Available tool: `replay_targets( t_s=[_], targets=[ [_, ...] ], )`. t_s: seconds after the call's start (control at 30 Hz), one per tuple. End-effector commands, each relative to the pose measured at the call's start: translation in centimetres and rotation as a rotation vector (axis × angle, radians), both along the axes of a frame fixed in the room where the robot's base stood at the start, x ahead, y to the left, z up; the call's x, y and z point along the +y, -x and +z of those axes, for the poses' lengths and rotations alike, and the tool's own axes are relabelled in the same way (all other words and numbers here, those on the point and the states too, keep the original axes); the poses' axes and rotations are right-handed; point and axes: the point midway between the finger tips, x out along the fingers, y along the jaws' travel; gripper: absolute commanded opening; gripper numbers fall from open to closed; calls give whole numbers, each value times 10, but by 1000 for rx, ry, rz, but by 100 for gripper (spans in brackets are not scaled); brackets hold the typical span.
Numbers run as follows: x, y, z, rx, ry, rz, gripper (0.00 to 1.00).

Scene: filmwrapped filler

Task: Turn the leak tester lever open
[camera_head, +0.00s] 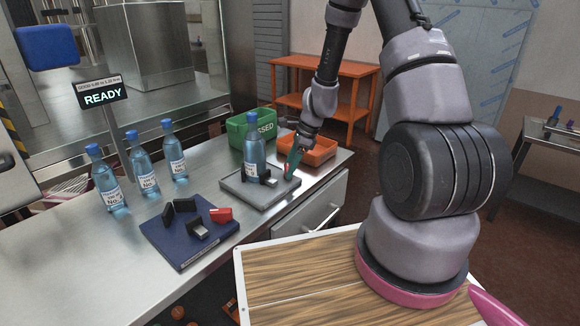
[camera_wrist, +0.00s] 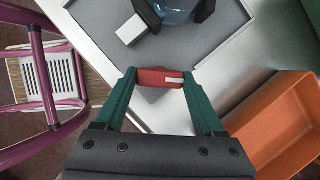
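The leak tester looks to be the grey tray-like base (camera_head: 235,186) on the steel bench, with a blue bottle (camera_head: 254,150) upright in dark clamps. In the wrist view its grey base (camera_wrist: 222,68) fills the top, with a white block (camera_wrist: 131,30) beside the bottle (camera_wrist: 176,10). The lever's red handle (camera_wrist: 160,78) lies across between my two green fingertips. My gripper (camera_wrist: 160,76) has a fingertip against each end of the handle and appears shut on it. In the head view my gripper (camera_head: 293,162) is at the tester's right edge, partly hiding the lever.
Blue bottles (camera_head: 143,165) stand at the bench's left. A dark blue board (camera_head: 186,240) with black blocks and a red piece (camera_head: 221,215) lies in front. A green bin (camera_head: 238,131) and orange bin (camera_head: 318,151) stand behind. A sign (camera_head: 102,94) reads READY.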

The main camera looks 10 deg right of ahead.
Motion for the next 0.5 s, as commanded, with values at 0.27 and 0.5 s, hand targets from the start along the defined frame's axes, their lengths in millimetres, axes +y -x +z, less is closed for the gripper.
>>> replay_targets(
  t_s=[0.27, 0.5],
  targets=[
    [0, 0, 0, 0, 0, 14, 16],
    [0, -1, 0, 0, 0, 107, 16]
  ],
)
